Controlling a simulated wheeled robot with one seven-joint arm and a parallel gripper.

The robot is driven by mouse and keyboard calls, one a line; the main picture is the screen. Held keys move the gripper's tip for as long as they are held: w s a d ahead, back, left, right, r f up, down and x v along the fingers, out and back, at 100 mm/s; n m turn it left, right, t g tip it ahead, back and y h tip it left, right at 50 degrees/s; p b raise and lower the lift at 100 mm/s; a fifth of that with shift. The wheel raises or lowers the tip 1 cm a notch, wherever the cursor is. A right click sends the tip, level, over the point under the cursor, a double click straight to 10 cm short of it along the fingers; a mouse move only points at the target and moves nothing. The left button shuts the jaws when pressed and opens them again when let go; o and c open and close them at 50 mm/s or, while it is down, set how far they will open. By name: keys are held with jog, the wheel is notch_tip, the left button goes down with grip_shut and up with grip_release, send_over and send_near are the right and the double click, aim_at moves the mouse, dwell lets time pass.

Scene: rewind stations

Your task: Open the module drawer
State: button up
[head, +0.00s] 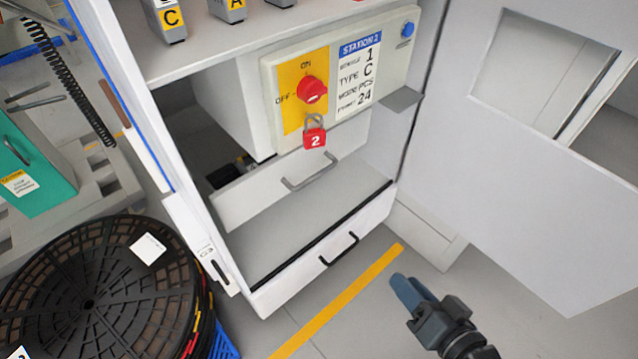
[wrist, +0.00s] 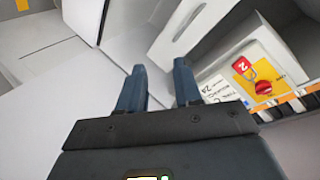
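The station cabinet has a pale drawer front with a grey bar handle (head: 310,172), set back under the control panel (head: 340,75). A lower front with a dark handle (head: 338,249) is at the cabinet's base and looks shut. I cannot tell which one is the module drawer. My gripper (head: 408,292) is in front of the cabinet, to the right of the lower handle and apart from it. In the wrist view, my gripper (wrist: 158,88) has its two fingers apart with nothing between them. The grey bar handle (wrist: 189,22) is beyond the fingertips there.
The panel has a red rotary switch (head: 312,89) and a red padlock (head: 314,133) marked 2. A white door (head: 530,150) stands open at the right. Stacked black reels (head: 95,290) stand at the lower left. Clear floor with a yellow line (head: 340,300) lies in front.

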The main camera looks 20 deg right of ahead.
jog(key=w+f+m+y+b, duration=0.25)
jog(key=w+f, duration=0.25)
jog(key=w, duration=0.8)
jog(key=m+t+y+b, duration=0.1)
jog(key=m+y+b, duration=0.1)
jog(key=m+b, duration=0.2)
send_near(318, 177)
jog(key=w, duration=0.3)
jog(key=shift+n, duration=0.25)
jog(key=x, duration=0.8)
jog(key=shift+s+a+f, duration=0.2)
jog(key=shift+a+f, duration=0.1)
jog(key=shift+a, duration=0.05)
grip_shut()
